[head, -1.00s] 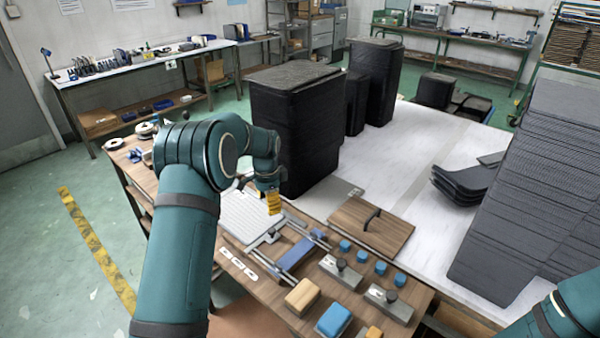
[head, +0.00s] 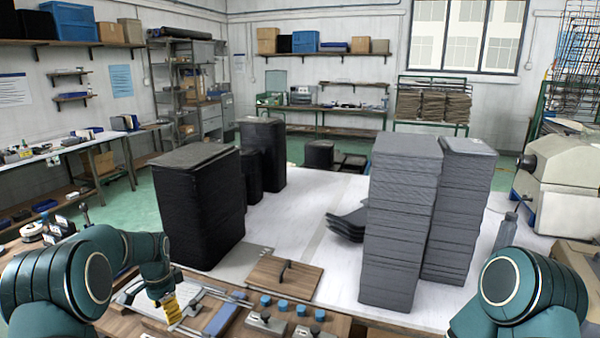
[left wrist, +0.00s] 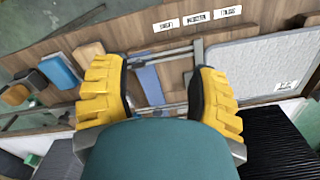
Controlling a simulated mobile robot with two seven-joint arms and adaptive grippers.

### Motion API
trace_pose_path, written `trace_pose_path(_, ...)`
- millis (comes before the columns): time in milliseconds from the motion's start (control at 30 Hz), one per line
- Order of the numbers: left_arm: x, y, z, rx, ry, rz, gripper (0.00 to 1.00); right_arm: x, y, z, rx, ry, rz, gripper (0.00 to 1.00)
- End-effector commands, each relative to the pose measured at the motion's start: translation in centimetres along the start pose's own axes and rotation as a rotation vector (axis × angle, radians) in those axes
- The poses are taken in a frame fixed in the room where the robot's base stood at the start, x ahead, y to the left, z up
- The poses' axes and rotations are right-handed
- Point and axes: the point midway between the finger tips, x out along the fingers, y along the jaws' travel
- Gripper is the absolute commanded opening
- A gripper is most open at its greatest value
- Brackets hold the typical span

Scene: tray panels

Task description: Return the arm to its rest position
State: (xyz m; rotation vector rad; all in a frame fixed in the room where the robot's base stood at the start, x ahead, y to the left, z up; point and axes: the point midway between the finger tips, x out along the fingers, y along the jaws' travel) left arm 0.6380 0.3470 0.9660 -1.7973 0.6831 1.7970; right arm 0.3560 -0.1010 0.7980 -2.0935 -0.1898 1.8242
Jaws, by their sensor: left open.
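My left arm comes in from the left in the head view, bent over the wooden workbench. Its gripper (head: 172,310) has yellow fingers and points down above the metal-framed jig on the bench. In the left wrist view the two yellow fingers (left wrist: 160,95) stand wide apart with nothing held between them. The blue bar of the jig (left wrist: 150,84) shows beyond the gap. My right arm shows at the lower right of the head view, but its gripper is out of view.
A black stack (head: 200,205) stands close beyond the left arm. Tall grey stacks (head: 400,215) stand on the white table (head: 300,215). A wooden board with a handle (head: 300,282) and several blue-topped pieces lie on the bench. A pale grey panel (left wrist: 262,62) lies beside the jig.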

Motion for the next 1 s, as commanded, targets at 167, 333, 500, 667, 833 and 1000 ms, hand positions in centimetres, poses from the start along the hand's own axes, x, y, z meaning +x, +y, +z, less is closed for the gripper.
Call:
trace_pose_path(167, 3.7, 2.8, -0.7, -0.064, 0.036, 0.024, 0.59, 0.0, 0.0, 0.0, 0.000, 0.000, 0.000, 0.47)
trace_pose_path(333, 8.1, 7.2, -1.4, -0.168, 0.088, 0.056, 0.59, 0.0, 0.0, 0.0, 0.000, 0.001, 0.000, 0.47)
trace_pose_path(500, 12.8, 14.0, -1.5, -0.315, 0.146, 0.109, 0.59, 0.0, 0.0, 0.0, 0.000, 0.000, 0.000, 0.47)
trace_pose_path(667, 16.3, 22.7, -0.3, -0.510, 0.200, 0.178, 0.59, 0.0, 0.0, 0.0, 0.000, 0.000, 0.000, 0.47)
trace_pose_path(833, 17.4, 31.0, 2.0, -0.708, 0.235, 0.242, 0.59, 0.0, 0.0, 0.0, 0.000, 0.000, 0.000, 0.47)
trace_pose_path(1000, 17.0, 35.8, 4.0, -0.835, 0.252, 0.280, 0.59, 0.0, 0.0, 0.0, 0.000, 0.000, 0.000, 0.47)
